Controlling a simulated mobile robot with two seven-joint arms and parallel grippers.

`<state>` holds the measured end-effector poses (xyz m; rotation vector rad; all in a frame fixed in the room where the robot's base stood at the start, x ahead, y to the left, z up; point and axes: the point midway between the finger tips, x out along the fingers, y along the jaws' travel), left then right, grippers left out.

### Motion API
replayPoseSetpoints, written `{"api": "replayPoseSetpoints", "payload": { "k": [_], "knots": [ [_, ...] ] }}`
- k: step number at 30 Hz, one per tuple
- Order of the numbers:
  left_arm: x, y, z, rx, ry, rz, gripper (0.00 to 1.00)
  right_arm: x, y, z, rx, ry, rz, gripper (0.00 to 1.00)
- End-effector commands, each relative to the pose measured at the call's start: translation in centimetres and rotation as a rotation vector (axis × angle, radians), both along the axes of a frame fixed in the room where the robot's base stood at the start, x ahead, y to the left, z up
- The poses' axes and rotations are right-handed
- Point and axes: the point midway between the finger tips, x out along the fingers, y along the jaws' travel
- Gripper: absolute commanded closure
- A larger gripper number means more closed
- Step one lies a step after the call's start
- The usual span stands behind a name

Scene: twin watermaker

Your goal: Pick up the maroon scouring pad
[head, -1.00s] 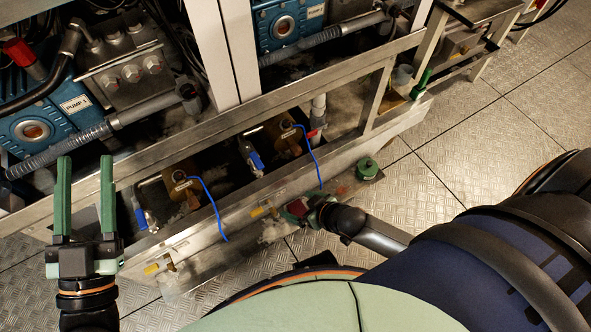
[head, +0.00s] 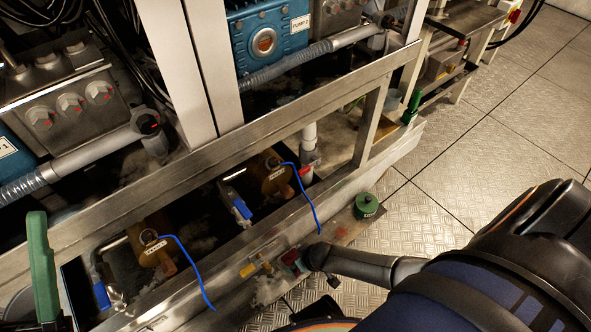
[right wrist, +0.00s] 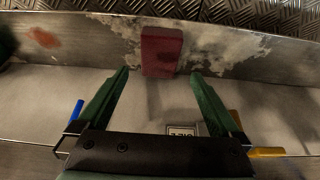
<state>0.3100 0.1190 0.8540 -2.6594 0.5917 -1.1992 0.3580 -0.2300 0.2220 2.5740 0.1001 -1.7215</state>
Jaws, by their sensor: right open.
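The maroon scouring pad (right wrist: 161,52) is a small block standing on the stained metal ledge in the right wrist view. It lies just beyond the fingertips, about midway between them. My right gripper (right wrist: 160,74) is open and empty, one green finger toward each side of the pad.
A green round cap (head: 366,205) sits on the ledge to the right. Yellow-handled (head: 248,270) and blue-handled (head: 241,208) valves and blue wires (head: 308,195) are close by. A metal rail (head: 290,105) runs above. The tread-plate floor (head: 430,215) is open at right.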

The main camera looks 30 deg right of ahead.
Motion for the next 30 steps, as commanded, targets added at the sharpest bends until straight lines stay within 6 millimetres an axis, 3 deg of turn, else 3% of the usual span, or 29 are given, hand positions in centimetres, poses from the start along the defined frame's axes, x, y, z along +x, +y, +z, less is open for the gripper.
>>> {"api": "replayPoseSetpoints", "payload": {
  "k": [7,17,26,30],
  "knots": [
    [0.0,-0.1,-1.2,0.007,0.001,0.002,0.50,0.2,0.0,-1.3,0.000,0.000,0.000,0.00],
    [0.3,-0.6,-5.3,0.043,0.014,0.016,0.50,1.2,0.0,-5.2,0.000,-0.002,0.000,0.00],
    [0.3,-0.7,-5.3,0.037,0.018,0.019,0.50,1.4,0.1,-5.3,0.001,-0.001,0.000,0.00],
    [0.3,-0.7,-5.3,0.036,0.018,0.018,0.50,1.4,0.0,-5.3,0.001,-0.001,0.000,0.16]
  ]
}}
